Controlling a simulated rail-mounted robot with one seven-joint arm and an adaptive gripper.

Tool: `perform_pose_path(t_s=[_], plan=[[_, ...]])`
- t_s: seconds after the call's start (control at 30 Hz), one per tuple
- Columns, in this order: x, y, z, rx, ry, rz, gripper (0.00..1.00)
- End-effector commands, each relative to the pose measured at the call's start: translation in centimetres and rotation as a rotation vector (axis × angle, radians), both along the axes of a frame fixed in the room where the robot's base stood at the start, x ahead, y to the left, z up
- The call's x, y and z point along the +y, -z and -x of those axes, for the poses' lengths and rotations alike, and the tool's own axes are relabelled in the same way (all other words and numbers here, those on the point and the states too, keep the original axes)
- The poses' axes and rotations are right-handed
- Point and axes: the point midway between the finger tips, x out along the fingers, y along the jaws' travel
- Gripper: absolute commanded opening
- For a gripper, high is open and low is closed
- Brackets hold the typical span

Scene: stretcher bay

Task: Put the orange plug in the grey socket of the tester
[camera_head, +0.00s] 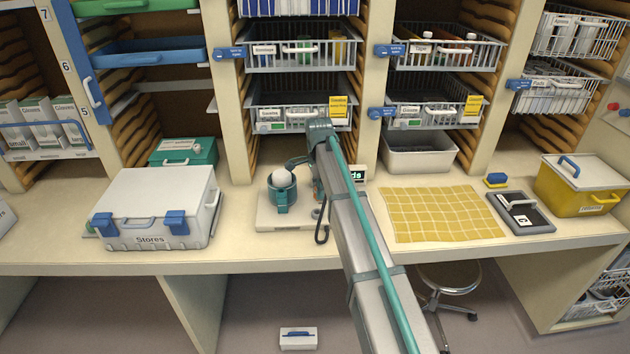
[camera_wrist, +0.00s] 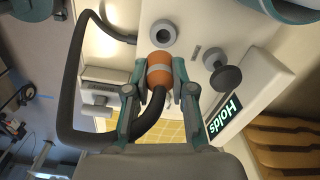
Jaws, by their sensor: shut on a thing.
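In the wrist view my gripper (camera_wrist: 159,84) is shut on the orange plug (camera_wrist: 159,69), one teal finger on each side of it. The plug has a pale band, and a thick dark cable bends away from its back. The grey socket (camera_wrist: 163,33) is a round ring with a dark hole on the tester's (camera_wrist: 190,22) pale face, just beyond the plug's front end. A thin gap seems to show between them; I cannot tell the depth. In the head view my arm hides most of the tester, plug and socket.
A dark round knob (camera_wrist: 224,77) and a display reading "Holds" (camera_wrist: 222,116) sit right of the plug. The cable loops on the left. On the counter, a teal cup holding a white ball (camera_head: 283,178) stands left of my arm; a yellow mat (camera_head: 440,214) lies right.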

Motion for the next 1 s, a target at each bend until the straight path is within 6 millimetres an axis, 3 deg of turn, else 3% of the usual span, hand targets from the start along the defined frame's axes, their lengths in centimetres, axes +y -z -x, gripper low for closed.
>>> perform_pose_path(t_s=[0.63,1.0], plan=[[0.1,3.9,-0.5,0.001,-0.019,0.000,0.00],[0.2,4.4,-0.5,0.000,-0.018,0.000,0.00]])
